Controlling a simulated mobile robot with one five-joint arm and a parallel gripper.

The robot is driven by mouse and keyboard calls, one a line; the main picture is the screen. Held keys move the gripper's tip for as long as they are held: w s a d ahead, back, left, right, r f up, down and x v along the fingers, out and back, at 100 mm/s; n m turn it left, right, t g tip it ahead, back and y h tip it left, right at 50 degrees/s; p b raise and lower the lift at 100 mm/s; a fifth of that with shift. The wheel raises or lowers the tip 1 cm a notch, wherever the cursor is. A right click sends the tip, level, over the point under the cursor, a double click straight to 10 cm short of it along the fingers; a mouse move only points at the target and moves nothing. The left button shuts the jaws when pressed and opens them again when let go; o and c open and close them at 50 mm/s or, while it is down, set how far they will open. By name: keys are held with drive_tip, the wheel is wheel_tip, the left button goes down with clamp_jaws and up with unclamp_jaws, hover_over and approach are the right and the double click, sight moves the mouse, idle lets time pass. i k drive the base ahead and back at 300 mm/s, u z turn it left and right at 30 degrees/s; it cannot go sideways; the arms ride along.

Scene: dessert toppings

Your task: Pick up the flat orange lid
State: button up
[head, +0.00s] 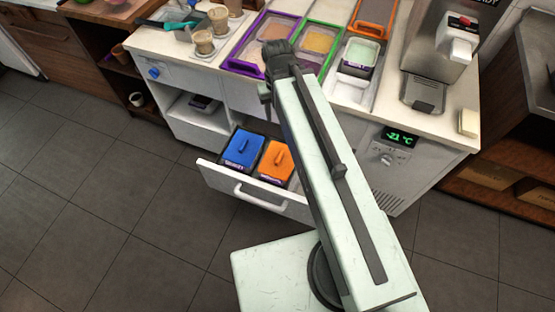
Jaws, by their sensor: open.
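A second orange lid (276,160), also with a handle, covers a container in the open drawer. I cannot tell for sure which one is the flat orange lid. My gripper (272,62) is open, at the end of my raised arm over the purple-rimmed well (233,65). It is apart from both orange lids. Its fingertips are partly hidden by its own body.
A blue-lidded container (243,149) sits left of the orange one in the pulled-out drawer (225,184). A green-rimmed well (318,42) lies beside the purple one. Cups (204,42) stand on the left and a dispenser (445,45) on the right. The floor at left is clear.

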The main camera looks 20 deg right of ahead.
sight(276, 162)
drive_tip(key=u, duration=1.6)
drive_tip(key=k, duration=1.2)
drive_tip(key=u, duration=0.3)
